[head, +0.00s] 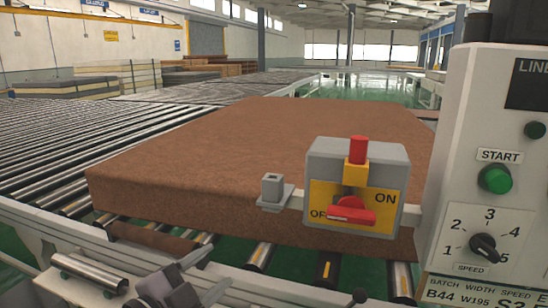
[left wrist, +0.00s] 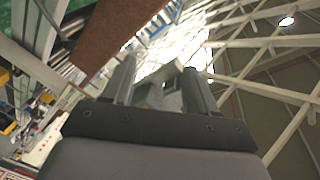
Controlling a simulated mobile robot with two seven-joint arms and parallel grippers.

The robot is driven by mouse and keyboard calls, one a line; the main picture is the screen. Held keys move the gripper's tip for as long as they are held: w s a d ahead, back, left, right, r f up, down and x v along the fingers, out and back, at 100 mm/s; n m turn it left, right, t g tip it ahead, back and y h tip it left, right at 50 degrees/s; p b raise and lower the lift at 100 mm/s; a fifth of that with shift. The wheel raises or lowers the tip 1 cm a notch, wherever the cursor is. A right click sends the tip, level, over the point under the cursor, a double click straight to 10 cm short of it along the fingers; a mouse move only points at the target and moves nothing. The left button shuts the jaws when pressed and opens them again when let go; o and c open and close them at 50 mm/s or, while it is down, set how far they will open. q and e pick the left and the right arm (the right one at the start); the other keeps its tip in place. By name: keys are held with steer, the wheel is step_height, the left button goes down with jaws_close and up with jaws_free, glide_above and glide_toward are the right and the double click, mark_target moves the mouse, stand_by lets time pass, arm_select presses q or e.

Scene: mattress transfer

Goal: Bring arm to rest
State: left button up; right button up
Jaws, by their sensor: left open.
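My left gripper (head: 165,288) shows at the bottom edge of the head view, below the near side of the mattress and apart from it. In the left wrist view the gripper (left wrist: 158,75) has its two fingers spread with nothing held between them. This view looks up toward the roof beams. The large brown mattress (head: 260,150) lies flat on the roller conveyor. Part of a brown slab, likely the mattress, also shows in the left wrist view (left wrist: 115,35). My right gripper is not seen.
A grey switch box (head: 358,165) with a red knob stands before the mattress. A control panel (head: 490,150) with a green START button and speed dial fills the right side. The roller conveyor (head: 60,150) runs along the left. Stacked mattresses (head: 65,87) stand far back.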

arm_select(q)
steer(key=s+a+f+n+g+y+p, duration=0.2)
steer(key=s+f+n, duration=0.5)
steer(key=f, duration=0.6)
steer(key=s+a+f+n+g+y+p, duration=0.1)
steer(key=s+a+f+n+y, duration=0.4)
steer(key=s+f, duration=0.7)
step_height(320, 180, down, 2)
steer(key=shift+a+f+n+g+p, duration=0.1)
steer(key=shift+a+n+g+p, duration=0.4)
steer(key=shift+a+n, duration=0.65)
steer(key=c, duration=0.3)
steer(key=shift+w+d, duration=0.1)
steer(key=shift+w, duration=0.05)
